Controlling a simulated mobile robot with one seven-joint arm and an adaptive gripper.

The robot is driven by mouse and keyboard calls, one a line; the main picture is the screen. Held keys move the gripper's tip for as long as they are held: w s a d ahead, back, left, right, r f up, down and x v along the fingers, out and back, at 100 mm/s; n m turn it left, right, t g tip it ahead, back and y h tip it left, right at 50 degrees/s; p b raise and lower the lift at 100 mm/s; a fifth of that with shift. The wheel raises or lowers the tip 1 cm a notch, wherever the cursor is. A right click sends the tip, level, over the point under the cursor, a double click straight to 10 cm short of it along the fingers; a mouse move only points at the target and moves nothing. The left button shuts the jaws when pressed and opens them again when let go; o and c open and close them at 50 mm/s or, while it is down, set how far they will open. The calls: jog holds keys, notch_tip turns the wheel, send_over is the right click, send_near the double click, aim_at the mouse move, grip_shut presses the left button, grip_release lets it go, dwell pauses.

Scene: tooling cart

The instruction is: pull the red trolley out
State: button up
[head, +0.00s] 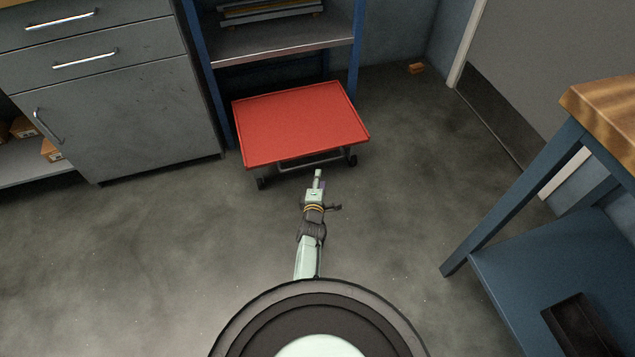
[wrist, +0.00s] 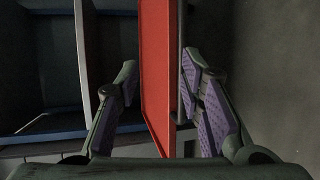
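The red trolley (head: 300,125) has a flat red top with a low rim and dark castors. It stands at the foot of the blue shelf, its front part out on the floor. A thin metal handle bar (head: 312,161) runs along its front, below the top. My gripper (head: 318,178) is just in front of this bar. In the wrist view the fingers of my gripper (wrist: 158,65) are spread, with the red trolley top (wrist: 157,110) showing between them. The bar (wrist: 181,30) runs close to the right finger; I cannot tell whether they touch.
A blue shelf unit (head: 283,45) stands behind and above the trolley. A grey drawer cabinet (head: 115,110) is to its left. A blue workbench with a wooden top (head: 608,108) is at the right. The floor (head: 160,240) around my base is clear.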

jog(key=shift+p+v, duration=1.15)
jog(key=shift+p, duration=0.15)
